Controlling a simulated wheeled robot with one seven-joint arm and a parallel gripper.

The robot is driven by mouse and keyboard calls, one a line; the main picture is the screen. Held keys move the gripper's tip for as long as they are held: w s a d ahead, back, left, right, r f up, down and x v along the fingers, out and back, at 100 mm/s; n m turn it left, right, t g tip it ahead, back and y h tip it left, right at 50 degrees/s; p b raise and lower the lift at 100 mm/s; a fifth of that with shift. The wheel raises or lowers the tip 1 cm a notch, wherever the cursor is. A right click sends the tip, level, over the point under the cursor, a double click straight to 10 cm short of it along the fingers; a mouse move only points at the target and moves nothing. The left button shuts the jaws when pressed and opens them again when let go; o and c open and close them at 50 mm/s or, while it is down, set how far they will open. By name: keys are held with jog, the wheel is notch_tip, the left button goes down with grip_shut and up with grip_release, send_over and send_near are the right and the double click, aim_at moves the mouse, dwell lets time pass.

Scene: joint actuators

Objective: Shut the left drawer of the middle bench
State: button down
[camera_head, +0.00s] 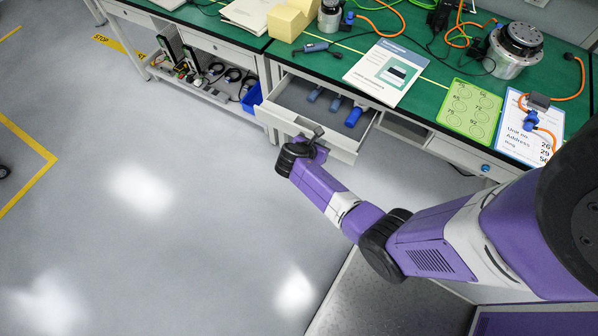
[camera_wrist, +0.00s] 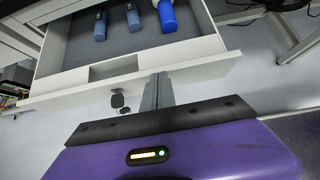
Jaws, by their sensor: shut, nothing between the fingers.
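The green bench top (camera_head: 425,105) above holds a booklet (camera_head: 387,72), a light green card (camera_head: 470,108), a clipboard sheet (camera_head: 528,125) and metal actuators (camera_head: 513,50). A blue bin (camera_head: 252,98) stands on the shelf to the left. The floor (camera_head: 150,200) in front is clear.

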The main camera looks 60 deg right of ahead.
jog(key=d+b, duration=0.1)
jog(key=d, duration=1)
jog(key=d+b, duration=0.1)
jog(key=d, duration=0.5)
jog(key=shift+w+d+b, duration=0.25)
jog(key=shift+w+b, duration=0.05)
jog(key=shift+b, duration=0.05)
